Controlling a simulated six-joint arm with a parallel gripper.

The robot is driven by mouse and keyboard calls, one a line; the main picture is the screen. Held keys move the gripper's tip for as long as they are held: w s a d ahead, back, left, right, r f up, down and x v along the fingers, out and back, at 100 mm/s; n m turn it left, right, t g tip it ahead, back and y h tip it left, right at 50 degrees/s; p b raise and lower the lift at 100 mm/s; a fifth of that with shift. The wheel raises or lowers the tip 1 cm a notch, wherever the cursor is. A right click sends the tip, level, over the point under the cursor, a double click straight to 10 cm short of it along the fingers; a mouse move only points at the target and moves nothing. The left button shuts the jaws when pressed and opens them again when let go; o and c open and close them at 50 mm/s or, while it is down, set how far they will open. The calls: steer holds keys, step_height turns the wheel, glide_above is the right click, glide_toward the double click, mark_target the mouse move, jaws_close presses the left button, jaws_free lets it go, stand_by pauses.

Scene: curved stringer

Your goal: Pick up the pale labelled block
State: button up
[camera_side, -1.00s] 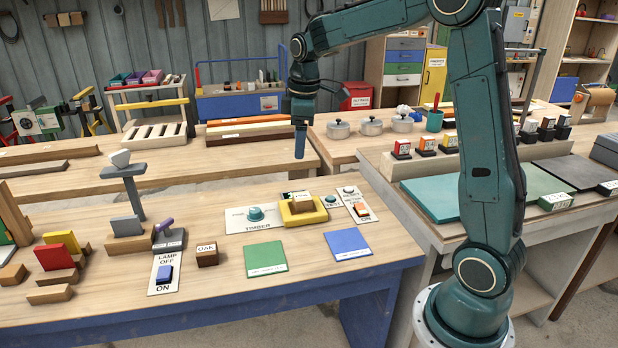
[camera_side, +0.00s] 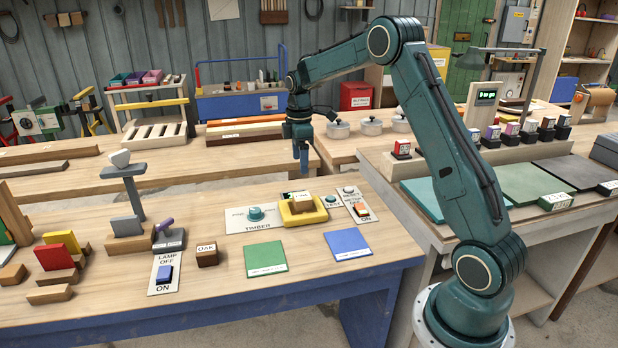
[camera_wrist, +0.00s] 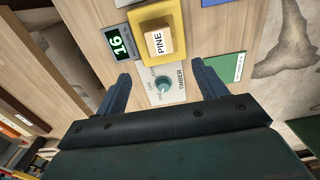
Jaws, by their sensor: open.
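The pale block labelled PINE (camera_wrist: 158,41) sits on a yellow tray (camera_wrist: 143,20) in the wrist view. In the side view the block (camera_side: 301,205) rests on the same yellow tray (camera_side: 318,216), near the back of the front bench. My gripper (camera_side: 301,168) is above the bench, over and slightly behind the tray, pointing down. In the wrist view my gripper (camera_wrist: 160,74) has its two fingers spread wide with nothing between them. The block lies beyond the fingertips, apart from them.
A timber dial (camera_side: 255,214) is left of the tray. A darker OAK block (camera_side: 207,255) stands at the front left. Green (camera_side: 265,256) and blue (camera_side: 348,242) mats lie flat in front. A display reading 16 (camera_wrist: 117,43) is beside the tray.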

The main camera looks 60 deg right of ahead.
mark_target(302, 195)
steer(key=shift+f, duration=4)
steer(key=shift+s+d+f, duration=0.15)
steer(key=shift+f, duration=2.45)
steer(key=c, duration=1.2)
steer(key=shift+o, duration=0.2)
steer(key=shift+r, duration=0.15)
step_height(302, 195, up, 20)
